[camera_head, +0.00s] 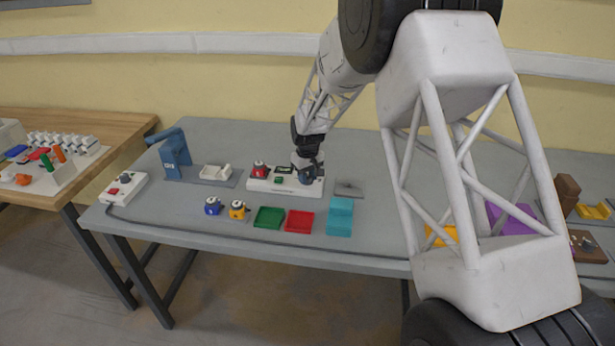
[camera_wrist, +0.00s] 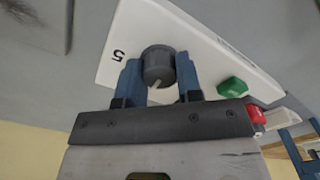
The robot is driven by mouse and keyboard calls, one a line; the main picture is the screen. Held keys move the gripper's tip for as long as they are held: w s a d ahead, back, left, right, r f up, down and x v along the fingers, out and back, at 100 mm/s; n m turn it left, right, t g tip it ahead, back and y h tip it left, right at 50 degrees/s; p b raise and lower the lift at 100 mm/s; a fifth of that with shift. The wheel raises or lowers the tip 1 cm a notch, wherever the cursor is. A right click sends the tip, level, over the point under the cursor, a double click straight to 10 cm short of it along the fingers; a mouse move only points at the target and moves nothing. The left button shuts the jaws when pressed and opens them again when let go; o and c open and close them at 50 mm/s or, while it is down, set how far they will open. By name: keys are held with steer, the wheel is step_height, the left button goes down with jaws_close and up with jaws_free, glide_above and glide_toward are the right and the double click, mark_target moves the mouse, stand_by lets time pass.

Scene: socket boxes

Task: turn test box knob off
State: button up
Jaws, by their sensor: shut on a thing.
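The test box (camera_head: 285,187) is a white box in the middle of the grey table. Its dark grey round knob (camera_wrist: 158,62) has a pale pointer mark and shows in the wrist view beside a printed "5". The box's white top (camera_wrist: 205,45) also carries a green part (camera_wrist: 232,87). My gripper (camera_wrist: 158,78) has its two blue fingers on either side of the knob, shut on it. In the head view my gripper (camera_head: 307,178) is over the right end of the box and hides most of the knob there.
A red-topped part (camera_head: 260,170) sits on the box's left end. Blue and yellow pieces, green and red trays (camera_head: 299,221) and a teal block (camera_head: 339,217) lie in front. A blue stand (camera_head: 175,155) and another white knob box (camera_head: 124,188) are left.

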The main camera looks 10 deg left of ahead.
steer(key=n, duration=0.6)
steer(key=shift+r+n, duration=0.1)
steer(key=shift+n, duration=0.2)
steer(key=n, duration=0.6)
stand_by(0.3)
steer(key=o, duration=0.9)
steer(key=shift+o, duration=0.2)
steer(key=shift+r, duration=3.85)
